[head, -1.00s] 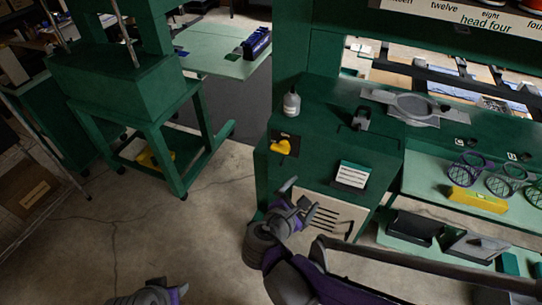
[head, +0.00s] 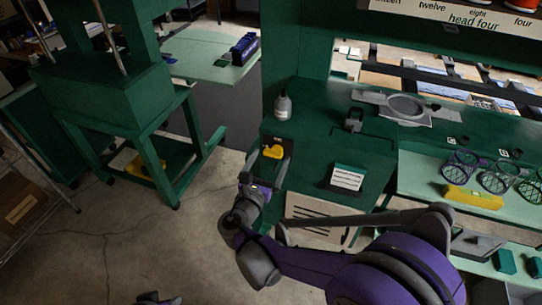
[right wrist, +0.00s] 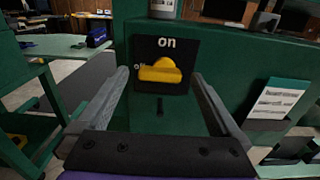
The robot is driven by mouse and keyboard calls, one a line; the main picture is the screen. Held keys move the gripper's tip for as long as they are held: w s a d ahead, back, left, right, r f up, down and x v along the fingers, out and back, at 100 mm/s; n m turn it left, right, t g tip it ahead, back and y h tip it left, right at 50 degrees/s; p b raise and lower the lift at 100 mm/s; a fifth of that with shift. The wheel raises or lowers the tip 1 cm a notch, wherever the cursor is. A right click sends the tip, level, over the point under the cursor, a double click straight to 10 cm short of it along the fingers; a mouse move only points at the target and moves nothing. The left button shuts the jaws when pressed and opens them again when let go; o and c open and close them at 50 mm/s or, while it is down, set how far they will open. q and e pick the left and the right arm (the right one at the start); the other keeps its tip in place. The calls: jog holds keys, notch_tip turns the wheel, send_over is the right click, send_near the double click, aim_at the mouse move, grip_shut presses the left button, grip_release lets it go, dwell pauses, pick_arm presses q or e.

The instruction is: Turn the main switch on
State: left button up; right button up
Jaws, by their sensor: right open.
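The main switch is a yellow knob (head: 273,152) on a black plate on the front of the green cabinet. In the right wrist view the knob (right wrist: 160,71) lies sideways, with its left end by the partly covered word "off"; "on" is printed above it. My right gripper (head: 268,166) is open and empty in front of the switch. In the right wrist view its two fingers stand wide to either side of the knob, lower in the picture, with no contact visible. A small grey and purple part of my left arm (head: 156,299) shows at the bottom edge of the head view.
The green cabinet (head: 315,165) carries a bottle (head: 283,106) above the switch and a white label card (head: 347,177) to its right. A louvred panel (head: 310,211) sits below. A green press frame (head: 108,92) stands left, with open floor between.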

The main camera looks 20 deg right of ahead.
jog(key=shift+w+d, duration=0.4)
jog(key=shift+w, duration=0.15)
jog(key=c, duration=1.4)
